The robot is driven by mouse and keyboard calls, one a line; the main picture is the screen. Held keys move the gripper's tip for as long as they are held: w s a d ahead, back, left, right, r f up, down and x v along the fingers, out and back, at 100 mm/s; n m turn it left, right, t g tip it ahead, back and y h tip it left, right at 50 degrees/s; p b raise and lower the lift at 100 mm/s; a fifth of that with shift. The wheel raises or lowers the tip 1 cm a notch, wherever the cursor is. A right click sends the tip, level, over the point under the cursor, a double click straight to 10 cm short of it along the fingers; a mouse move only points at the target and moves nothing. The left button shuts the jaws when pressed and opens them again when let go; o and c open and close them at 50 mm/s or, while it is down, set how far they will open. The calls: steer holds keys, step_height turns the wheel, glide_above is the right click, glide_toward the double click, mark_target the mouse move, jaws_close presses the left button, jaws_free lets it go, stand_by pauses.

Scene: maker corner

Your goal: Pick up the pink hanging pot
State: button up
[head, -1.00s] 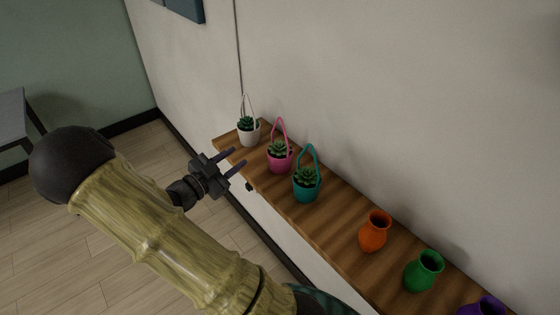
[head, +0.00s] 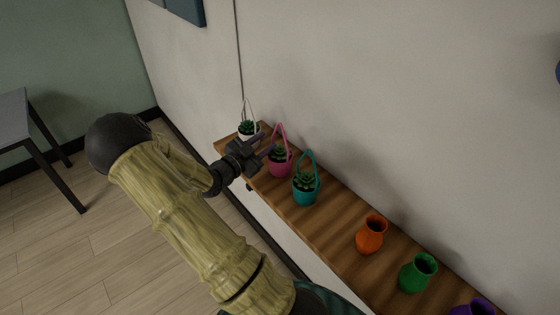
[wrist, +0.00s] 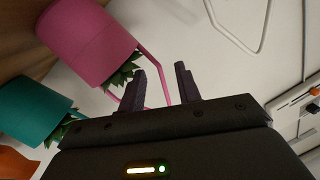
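The pink hanging pot (head: 283,169) holds a green succulent and stands on the wooden shelf, its loop handle upright. In the wrist view the pink pot (wrist: 88,40) is at the upper left, tipped sideways by the camera angle. My gripper (head: 266,146) is open, with its fingers beside the pot's handle, above its rim. In the wrist view part of the pink handle (wrist: 153,73) shows in the gap between the fingertips (wrist: 161,72). I cannot tell whether a finger touches it. The gripper partly hides the succulent and the pot's left side in the head view.
A white hanging pot (head: 247,128) stands behind my gripper, partly hidden. A teal hanging pot (head: 305,195) stands close on the other side. Orange (head: 371,237), green (head: 416,275) and purple vases follow along the shelf (head: 335,225). The wall is right behind. A grey table (head: 12,118) is far left.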

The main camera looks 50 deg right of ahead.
steer(key=shift+d, duration=0.3)
steer(key=p, duration=0.3)
glide_above(280, 148)
steer(key=w, duration=0.1)
steer(key=shift+r, duration=0.25)
steer(key=shift+c, duration=0.3)
steer(key=shift+a, duration=0.1)
jaws_close()
stand_by(1.0)
